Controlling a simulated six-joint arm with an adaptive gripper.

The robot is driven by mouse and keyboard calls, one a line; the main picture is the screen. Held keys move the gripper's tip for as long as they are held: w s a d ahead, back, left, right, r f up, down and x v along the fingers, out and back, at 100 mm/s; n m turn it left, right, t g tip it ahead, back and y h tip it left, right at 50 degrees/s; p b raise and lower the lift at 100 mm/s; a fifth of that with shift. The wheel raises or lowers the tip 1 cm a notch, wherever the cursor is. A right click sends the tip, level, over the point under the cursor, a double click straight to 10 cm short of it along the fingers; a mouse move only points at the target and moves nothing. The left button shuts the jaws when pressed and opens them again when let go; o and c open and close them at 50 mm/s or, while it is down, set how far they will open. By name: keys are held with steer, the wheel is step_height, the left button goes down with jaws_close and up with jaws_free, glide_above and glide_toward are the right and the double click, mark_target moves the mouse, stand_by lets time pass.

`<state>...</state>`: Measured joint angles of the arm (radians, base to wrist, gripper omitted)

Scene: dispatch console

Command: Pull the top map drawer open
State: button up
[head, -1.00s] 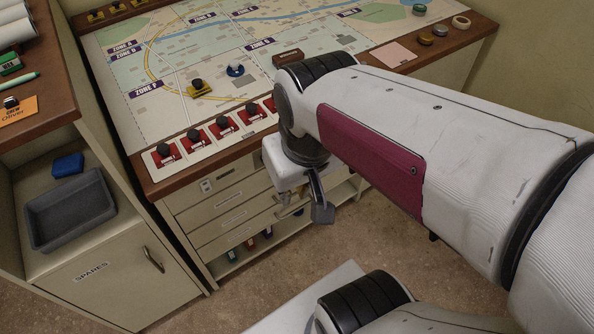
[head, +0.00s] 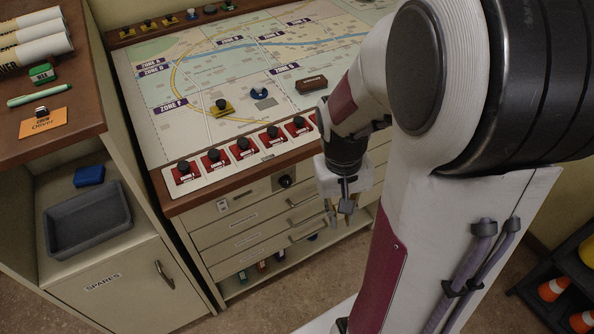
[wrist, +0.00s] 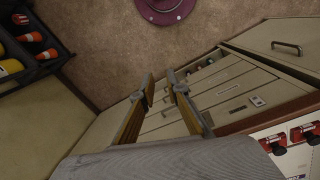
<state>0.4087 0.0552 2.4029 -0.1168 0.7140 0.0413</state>
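The map cabinet (head: 270,260) stands under the map table. More drawer fronts lie below. My gripper (head: 339,212) hangs in front of the right part of the drawers, pointing down, and hides part of them. In the wrist view its two fingers (wrist: 160,97) are apart with nothing between them; the drawer fronts (wrist: 222,92) show beyond, at the right. I see no contact with a handle.
Red-based buttons (head: 243,146) line the table's front edge above the drawers. A spares cabinet (head: 110,285) with a grey tray (head: 88,222) stands at left. A dark rack with orange cones (head: 553,290) is at right. The floor before the drawers is open.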

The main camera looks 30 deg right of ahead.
steer(key=w+d+f+m, duration=0.1)
steer(key=d+f+m, duration=0.1)
steer(key=d+f, duration=0.65)
steer(key=w+d+f+m, duration=0.1)
steer(key=w+d+f, duration=0.15)
steer(key=f, duration=1.15)
step_height(320, 180, down, 18)
steer(key=w+r+m+t+y, duration=0.1)
steer(key=w+m+t, duration=0.1)
steer(key=m+t, duration=0.25)
steer(key=w+a+f+m+t, duration=0.2)
steer(key=w+a+t, duration=0.1)
steer(key=w+t, duration=0.25)
steer(key=w+d+r+m+t, duration=0.1)
steer(key=w+r+m+t, duration=0.1)
steer(key=r, duration=0.4)
steer(key=w+d+r+m+t, duration=0.1)
steer(key=w+r+m+t, duration=0.1)
steer(key=w+r+t, duration=0.2)
step_height(320, 180, up, 2)
steer(key=shift+w+d+r, duration=0.15)
steer(key=shift+w+d, duration=0.1)
steer(key=shift+w, duration=0.05)
steer(key=shift+w, duration=0.15)
